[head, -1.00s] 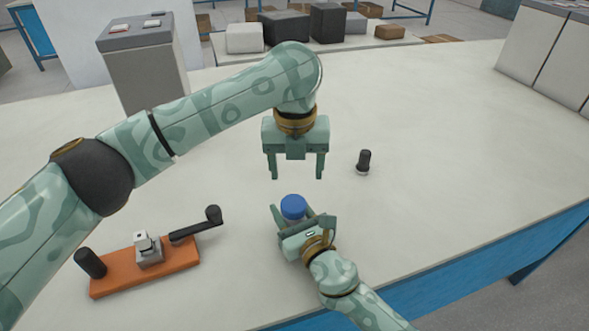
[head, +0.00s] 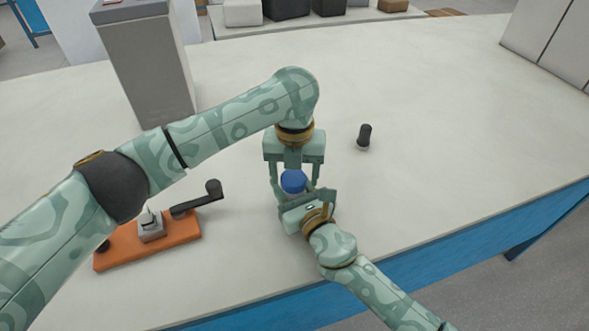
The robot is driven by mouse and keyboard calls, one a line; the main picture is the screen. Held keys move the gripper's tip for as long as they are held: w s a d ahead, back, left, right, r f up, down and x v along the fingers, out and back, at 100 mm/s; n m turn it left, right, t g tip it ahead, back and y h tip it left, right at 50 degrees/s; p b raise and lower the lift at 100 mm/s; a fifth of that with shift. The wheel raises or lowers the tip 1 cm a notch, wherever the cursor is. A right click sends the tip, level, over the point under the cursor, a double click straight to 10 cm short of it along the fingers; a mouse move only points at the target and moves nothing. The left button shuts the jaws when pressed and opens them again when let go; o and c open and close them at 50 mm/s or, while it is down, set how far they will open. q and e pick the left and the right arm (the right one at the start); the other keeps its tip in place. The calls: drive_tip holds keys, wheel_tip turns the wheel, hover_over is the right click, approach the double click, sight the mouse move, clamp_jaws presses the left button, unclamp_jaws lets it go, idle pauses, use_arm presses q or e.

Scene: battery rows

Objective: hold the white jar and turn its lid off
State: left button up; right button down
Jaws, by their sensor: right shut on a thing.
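The white jar stands on the table, its body almost wholly hidden by my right gripper. Its blue lid (head: 293,181) shows on top. My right gripper (head: 290,198) comes from the front right and is shut on the jar. My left gripper (head: 294,175) points down from above, open, its two fingers at either side of the lid with a gap between. Whether the fingers touch the lid cannot be told.
An orange board (head: 175,246) with a clamp block and a black crank handle (head: 198,198) lies at the left. A small black-topped item (head: 364,135) stands right of my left gripper. A tall grey box (head: 150,70) stands behind.

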use_arm(q)
drive_tip(key=c, duration=0.8)
drive_tip(key=n, duration=0.5)
drive_tip(key=shift+r+n, duration=0.1)
drive_tip(key=shift+n, duration=0.3)
drive_tip(key=shift+c, duration=0.2)
use_arm(e)
drive_tip(key=shift+a, duration=0.1)
use_arm(q)
drive_tip(key=n, duration=0.6)
drive_tip(key=shift+n, duration=0.3)
drive_tip(key=n, duration=0.6)
use_arm(e)
drive_tip(key=shift+s, duration=0.1)
use_arm(q)
drive_tip(key=n, duration=0.7)
drive_tip(key=shift+n, duration=0.3)
use_arm(e)
drive_tip(key=shift+a, duration=0.1)
use_arm(q)
drive_tip(key=shift+r, duration=0.1)
drive_tip(key=shift+r, duration=0.1)
use_arm(e)
drive_tip(key=shift+d, duration=0.2)
